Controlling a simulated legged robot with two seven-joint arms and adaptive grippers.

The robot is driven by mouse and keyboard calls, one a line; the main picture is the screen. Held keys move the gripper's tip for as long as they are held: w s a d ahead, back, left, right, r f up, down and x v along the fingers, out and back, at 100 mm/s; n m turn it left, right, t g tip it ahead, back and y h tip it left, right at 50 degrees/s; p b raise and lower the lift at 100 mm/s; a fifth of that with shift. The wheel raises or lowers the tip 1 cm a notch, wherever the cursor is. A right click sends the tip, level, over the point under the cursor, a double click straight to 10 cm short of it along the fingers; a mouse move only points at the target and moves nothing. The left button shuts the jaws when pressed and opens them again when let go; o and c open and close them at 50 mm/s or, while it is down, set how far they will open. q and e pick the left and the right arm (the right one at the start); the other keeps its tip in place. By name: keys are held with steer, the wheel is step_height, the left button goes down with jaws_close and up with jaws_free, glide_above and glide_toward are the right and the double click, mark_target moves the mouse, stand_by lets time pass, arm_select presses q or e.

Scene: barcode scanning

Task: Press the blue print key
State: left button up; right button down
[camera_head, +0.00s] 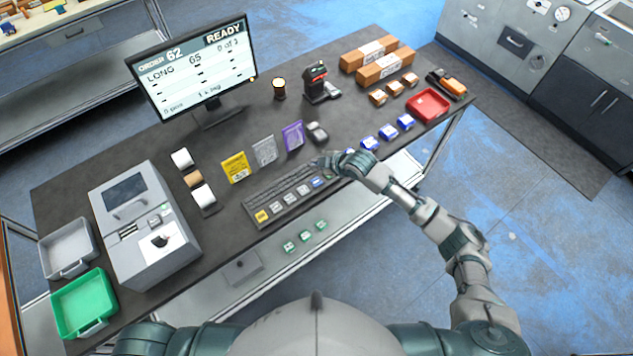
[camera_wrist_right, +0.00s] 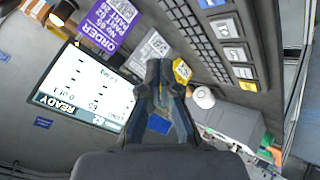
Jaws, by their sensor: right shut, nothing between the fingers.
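The keyboard (camera_head: 283,193) lies on the dark table, with a row of larger keys along its front edge. The blue print key (camera_head: 318,183) is toward the right end of this row, beside white keys. In the right wrist view the blue key (camera_wrist_right: 211,3) is cut by the top edge. My right gripper (camera_head: 319,162) is shut and empty, at the keyboard's back right end. It appears apart from the blue key; its height above the keyboard is hard to tell. The wrist view shows its closed fingers (camera_wrist_right: 160,70). My left gripper is not in view.
A mouse (camera_head: 317,132) and yellow, grey and purple order cards (camera_head: 292,136) stand behind the keyboard. Blue-and-white small packs (camera_head: 387,132) lie to the right, near the red tray (camera_head: 428,104). The monitor (camera_head: 194,72) and printer (camera_head: 143,224) stand left.

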steer(key=b, duration=0.6)
glide_above(318, 183)
step_height(318, 183, down, 7)
steer(key=shift+w+r, duration=0.1)
steer(key=shift+f, duration=0.7)
steer(key=shift+f, duration=0.1)
steer(key=shift+f, duration=0.2)
stand_by(0.3)
steer(key=shift+f, duration=0.5)
stand_by(0.6)
steer(key=shift+r, duration=0.15)
steer(key=shift+r+p, duration=0.7)
steer(key=shift+r, duration=0.05)
